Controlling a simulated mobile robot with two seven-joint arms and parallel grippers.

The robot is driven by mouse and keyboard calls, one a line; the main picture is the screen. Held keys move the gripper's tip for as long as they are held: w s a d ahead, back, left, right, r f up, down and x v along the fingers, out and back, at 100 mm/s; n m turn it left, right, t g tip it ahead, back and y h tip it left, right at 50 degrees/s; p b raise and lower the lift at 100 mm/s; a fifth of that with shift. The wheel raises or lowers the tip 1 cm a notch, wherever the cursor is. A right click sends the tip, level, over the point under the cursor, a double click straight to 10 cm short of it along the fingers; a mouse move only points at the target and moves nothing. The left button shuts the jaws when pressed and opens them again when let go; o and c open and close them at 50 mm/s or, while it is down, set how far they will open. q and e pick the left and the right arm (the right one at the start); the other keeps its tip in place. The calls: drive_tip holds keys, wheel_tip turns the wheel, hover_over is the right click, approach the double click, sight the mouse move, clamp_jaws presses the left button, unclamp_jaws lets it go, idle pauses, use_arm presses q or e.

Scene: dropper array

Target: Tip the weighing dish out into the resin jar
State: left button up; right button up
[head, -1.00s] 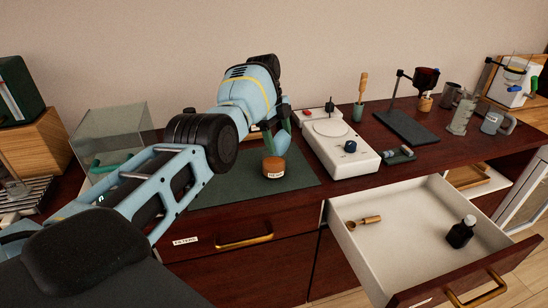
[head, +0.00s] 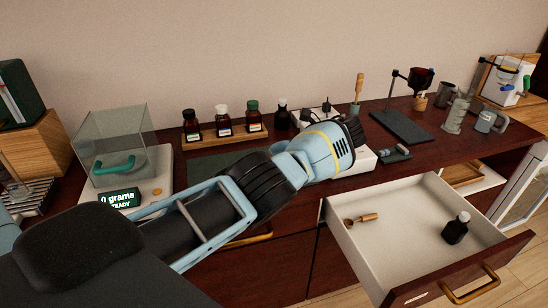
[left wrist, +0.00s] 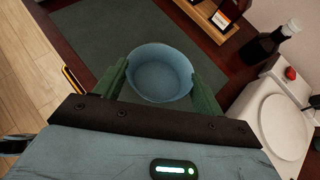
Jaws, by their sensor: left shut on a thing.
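The blue weighing dish (left wrist: 160,70) shows in the left wrist view, held between the green fingers of my left gripper (left wrist: 161,77). Its open top faces the camera. Its inside looks plain blue, with no clear contents. The dish is above the dark work surface near the green mat (left wrist: 90,35). In the head view my own left arm hides the dish and the fingers. The resin jar does not show in either current view. My right gripper is not in view.
A balance (head: 158,168) with a glass cover stands at left. Several bottles stand on a wooden rack (head: 208,136) and beside it. A white plate device (left wrist: 283,128) is right of the dish. An open drawer (head: 385,245) holds a scoop and dark bottle.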

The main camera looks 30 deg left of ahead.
use_arm(q)
drive_tip(key=shift+r+p, duration=0.3)
drive_tip(key=shift+r, duration=1.35)
drive_tip(key=shift+f, duration=0.1)
